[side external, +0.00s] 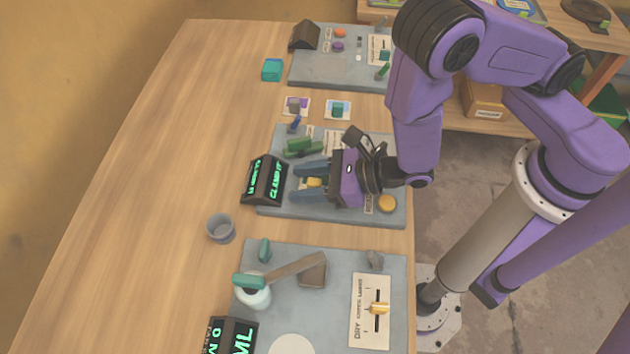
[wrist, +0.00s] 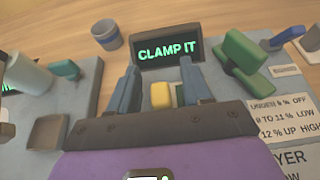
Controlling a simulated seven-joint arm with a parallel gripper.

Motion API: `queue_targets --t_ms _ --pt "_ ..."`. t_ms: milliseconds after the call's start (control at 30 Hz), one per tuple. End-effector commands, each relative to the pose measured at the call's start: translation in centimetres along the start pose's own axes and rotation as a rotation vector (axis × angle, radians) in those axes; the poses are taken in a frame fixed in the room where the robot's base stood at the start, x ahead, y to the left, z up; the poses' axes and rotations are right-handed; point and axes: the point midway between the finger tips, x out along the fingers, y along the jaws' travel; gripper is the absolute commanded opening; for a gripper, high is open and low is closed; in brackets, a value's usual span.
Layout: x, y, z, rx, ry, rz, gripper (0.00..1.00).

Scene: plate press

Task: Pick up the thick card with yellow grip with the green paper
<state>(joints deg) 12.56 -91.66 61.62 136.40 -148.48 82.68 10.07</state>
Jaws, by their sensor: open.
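A yellow grip (side external: 314,183) shows between the fingers of my gripper (side external: 294,182), over the middle grey board. In the wrist view the yellow grip (wrist: 161,95) stands between the two blue-grey fingers of my gripper (wrist: 161,78), nearer the left one, with gaps on both sides. The fingers are open and hold nothing. A pale patch lies just right of the grip.
A dark "CLAMP IT" display (side external: 264,181) stands just beyond the fingertips. A green clamp (side external: 303,147) stands beside them. Two cards with purple (side external: 297,106) and teal (side external: 338,109) grips lie farther back. A grey cup (side external: 220,228) stands on clear wood at left.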

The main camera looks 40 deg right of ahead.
Motion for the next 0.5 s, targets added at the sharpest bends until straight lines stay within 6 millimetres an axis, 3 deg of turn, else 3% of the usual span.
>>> queue_targets --t_ms 267,400,500 --pt "0.26 0.00 -0.01 0.000 0.001 0.001 0.49" --pt "0.25 0.00 -0.01 0.000 0.000 0.001 0.03" --pt "0.24 0.00 0.00 0.000 0.000 0.001 0.00"
